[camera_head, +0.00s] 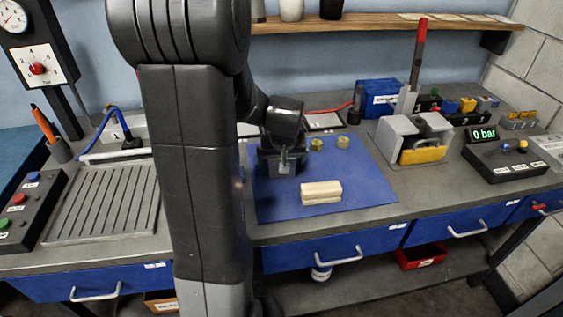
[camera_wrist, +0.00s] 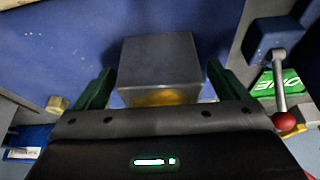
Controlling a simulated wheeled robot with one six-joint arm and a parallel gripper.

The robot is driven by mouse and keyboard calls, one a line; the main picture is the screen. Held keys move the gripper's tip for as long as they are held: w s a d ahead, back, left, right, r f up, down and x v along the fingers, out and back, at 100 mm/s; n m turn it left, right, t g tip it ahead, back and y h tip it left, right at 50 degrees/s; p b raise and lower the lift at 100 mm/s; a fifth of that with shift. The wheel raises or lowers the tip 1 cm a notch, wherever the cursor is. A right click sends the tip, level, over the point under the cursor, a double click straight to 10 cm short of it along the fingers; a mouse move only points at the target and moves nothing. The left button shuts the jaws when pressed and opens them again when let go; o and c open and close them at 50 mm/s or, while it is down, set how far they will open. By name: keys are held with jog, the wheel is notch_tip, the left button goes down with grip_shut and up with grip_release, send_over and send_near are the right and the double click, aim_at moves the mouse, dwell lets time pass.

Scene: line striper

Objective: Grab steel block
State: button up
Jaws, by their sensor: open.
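The grey steel block (camera_wrist: 158,58) shows in the wrist view as a smooth, box-shaped piece over a blue surface. It lies between the two green fingers of my gripper (camera_wrist: 158,78), with a visible gap at each side. My gripper is open. In the head view my gripper (camera_head: 284,162) is over the back left part of the blue mat (camera_head: 340,170). There the block is hard to tell from the dark gripper. How far the fingertips reach down its sides cannot be told.
A pale wooden block (camera_head: 321,191) lies on the mat in front of my gripper. Two small brass pieces (camera_head: 343,142) sit behind it. A grey press (camera_head: 405,135) with a red-handled lever stands to the right, and a ridged grey tray (camera_head: 103,203) to the left.

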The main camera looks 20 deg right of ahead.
jog(key=shift+x, duration=1.2)
jog(key=shift+c, duration=0.4)
jog(key=shift+r, duration=0.1)
jog(key=c, duration=1.4)
jog(key=shift+r, duration=0.1)
